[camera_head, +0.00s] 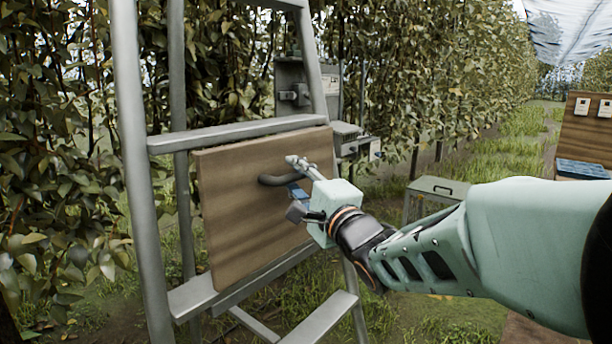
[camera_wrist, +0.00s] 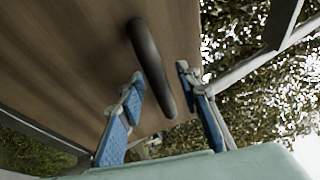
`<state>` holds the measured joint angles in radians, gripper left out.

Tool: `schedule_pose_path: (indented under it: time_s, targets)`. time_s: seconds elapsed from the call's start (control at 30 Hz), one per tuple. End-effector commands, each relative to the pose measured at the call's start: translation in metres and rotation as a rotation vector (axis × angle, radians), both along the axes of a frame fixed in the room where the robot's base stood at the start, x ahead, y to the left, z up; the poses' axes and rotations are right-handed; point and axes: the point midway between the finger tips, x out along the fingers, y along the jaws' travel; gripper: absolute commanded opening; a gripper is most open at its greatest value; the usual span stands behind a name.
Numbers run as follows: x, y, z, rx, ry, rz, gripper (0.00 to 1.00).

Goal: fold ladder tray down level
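The ladder tray (camera_head: 235,215) is a brown wooden board that stands upright against the grey metal ladder (camera_head: 135,150). It also fills the upper left of the wrist view (camera_wrist: 60,60). A dark curved handle (camera_head: 272,181) sticks out from the board's face. My gripper (camera_head: 294,177) is at the handle, in front of the board. In the wrist view the dark handle (camera_wrist: 148,60) runs between the two blue-padded fingers of my gripper (camera_wrist: 160,74). The fingers are apart, with gaps on both sides of the handle.
A ladder step (camera_head: 322,318) lies below the tray, and a crossbar (camera_head: 235,133) runs above it. Grey boxes (camera_head: 292,90) stand behind the ladder, and a grey case (camera_head: 435,190) rests on the grass behind my arm. Leafy trees stand close on the left.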

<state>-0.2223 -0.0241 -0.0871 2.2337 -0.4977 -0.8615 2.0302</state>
Motion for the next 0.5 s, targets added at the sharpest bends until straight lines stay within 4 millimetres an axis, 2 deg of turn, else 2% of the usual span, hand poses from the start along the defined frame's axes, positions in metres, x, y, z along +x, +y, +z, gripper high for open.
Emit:
schedule_pose_path:
  time_s: [0.2,0.5]
  targets:
    - [-0.0001,0.0000,0.0000,0.000,0.000,0.000,0.30]
    - [-0.0001,0.0001,0.0001,0.000,0.000,0.000,0.00]
